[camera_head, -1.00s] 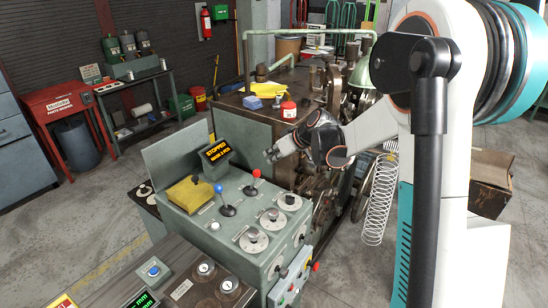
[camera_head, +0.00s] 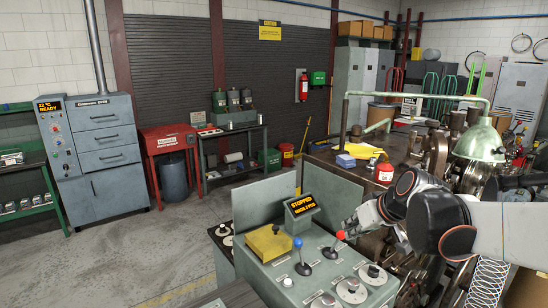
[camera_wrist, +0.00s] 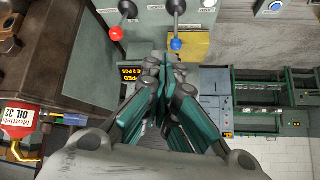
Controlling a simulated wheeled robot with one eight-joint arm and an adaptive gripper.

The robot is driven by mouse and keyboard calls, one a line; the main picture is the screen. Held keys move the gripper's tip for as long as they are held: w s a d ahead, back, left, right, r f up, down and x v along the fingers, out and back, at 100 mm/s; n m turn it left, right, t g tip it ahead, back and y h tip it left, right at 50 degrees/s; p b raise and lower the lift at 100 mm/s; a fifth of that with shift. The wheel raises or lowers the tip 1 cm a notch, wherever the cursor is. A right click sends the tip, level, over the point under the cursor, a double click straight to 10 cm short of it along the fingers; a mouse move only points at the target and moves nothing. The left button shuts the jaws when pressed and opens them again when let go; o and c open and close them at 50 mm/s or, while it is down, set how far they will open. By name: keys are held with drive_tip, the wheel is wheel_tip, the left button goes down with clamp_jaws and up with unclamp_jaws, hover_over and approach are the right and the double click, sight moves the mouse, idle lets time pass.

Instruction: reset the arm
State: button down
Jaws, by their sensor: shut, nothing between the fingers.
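My gripper (camera_head: 350,228) is shut and empty, in the air by the right side of the grey control console (camera_head: 262,212). In the head view its tip is close to the red-knobbed lever (camera_head: 339,237); I cannot tell if they touch. In the wrist view my gripper (camera_wrist: 166,70) points toward the console, with the red knob (camera_wrist: 116,33) to its left and the blue knob (camera_wrist: 176,44) just beyond its tips. The console's small display (camera_head: 302,205) reads STOPPED. My arm reaches in from the right.
The coiling machine (camera_head: 440,150) stands behind my arm, with a red oil can (camera_head: 384,172) and yellow cloth (camera_head: 362,149) on its top. A wire spring (camera_head: 487,283) hangs at lower right. A grey oven cabinet (camera_head: 100,150) stands far left. The floor at left (camera_head: 150,255) is clear.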

drive_tip(key=s+a+f+m+h+b, duration=0.1)
drive_tip(key=s+a+f+b, duration=0.15)
drive_tip(key=s, duration=0.55)
drive_tip(key=s+a+f+m+h+b, duration=0.1)
drive_tip(key=s+f+b, duration=0.15)
drive_tip(key=s, duration=0.55)
drive_tip(key=s+d+f+m+h+b, duration=0.1)
drive_tip(key=s+d+f+b, duration=0.3)
drive_tip(key=s+f, duration=0.4)
drive_tip(key=shift+s+m+h, duration=0.3)
drive_tip(key=shift+s, duration=0.4)
